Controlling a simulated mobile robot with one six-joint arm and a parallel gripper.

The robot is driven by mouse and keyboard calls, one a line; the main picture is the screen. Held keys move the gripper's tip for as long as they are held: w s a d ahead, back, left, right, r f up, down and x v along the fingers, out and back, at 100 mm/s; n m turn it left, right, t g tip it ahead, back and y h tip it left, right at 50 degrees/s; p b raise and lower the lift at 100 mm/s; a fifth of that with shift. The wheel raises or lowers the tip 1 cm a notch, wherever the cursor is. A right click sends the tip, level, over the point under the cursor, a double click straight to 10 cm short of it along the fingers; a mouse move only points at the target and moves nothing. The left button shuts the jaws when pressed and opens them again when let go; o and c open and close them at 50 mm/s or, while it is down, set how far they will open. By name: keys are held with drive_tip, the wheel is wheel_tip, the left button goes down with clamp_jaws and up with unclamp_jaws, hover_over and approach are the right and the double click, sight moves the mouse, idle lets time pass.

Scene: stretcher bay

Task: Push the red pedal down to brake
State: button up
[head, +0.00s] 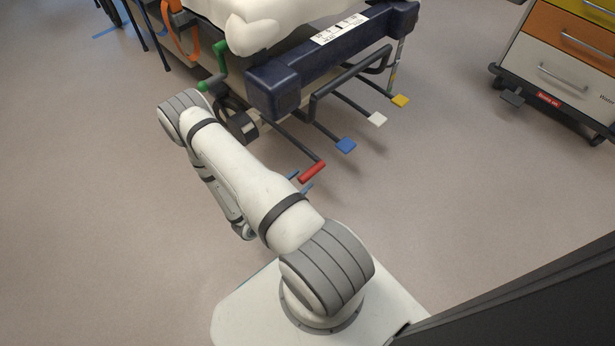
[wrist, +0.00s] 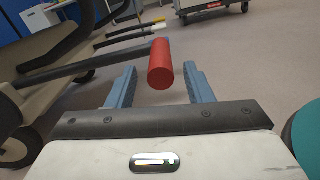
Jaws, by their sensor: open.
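The red pedal (head: 312,171) is a short red bar on the end of a dark rod that reaches out from under the stretcher (head: 330,55). In the wrist view the red pedal (wrist: 160,66) appears between my two blue fingers. My gripper (head: 300,181) is open and empty, with its fingertips close to the pedal in the head view. In the wrist view my gripper (wrist: 160,84) has one finger on each side of the pedal's outline. I cannot tell whether either finger touches it. My arm hides most of the gripper in the head view.
A blue pedal (head: 346,145), a white pedal (head: 377,118) and a yellow pedal (head: 400,100) stand in a row beyond the red one. A dark bar (head: 345,80) runs near their rods. A drawer cart (head: 565,65) stands at the right. The floor between is clear.

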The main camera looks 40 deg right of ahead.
sight(306, 176)
drive_tip(key=shift+w+d+b, duration=0.15)
drive_tip(key=shift+d+b, duration=0.2)
drive_tip(key=shift+d, duration=1.35)
drive_tip(key=shift+c, duration=0.2)
clamp_jaws()
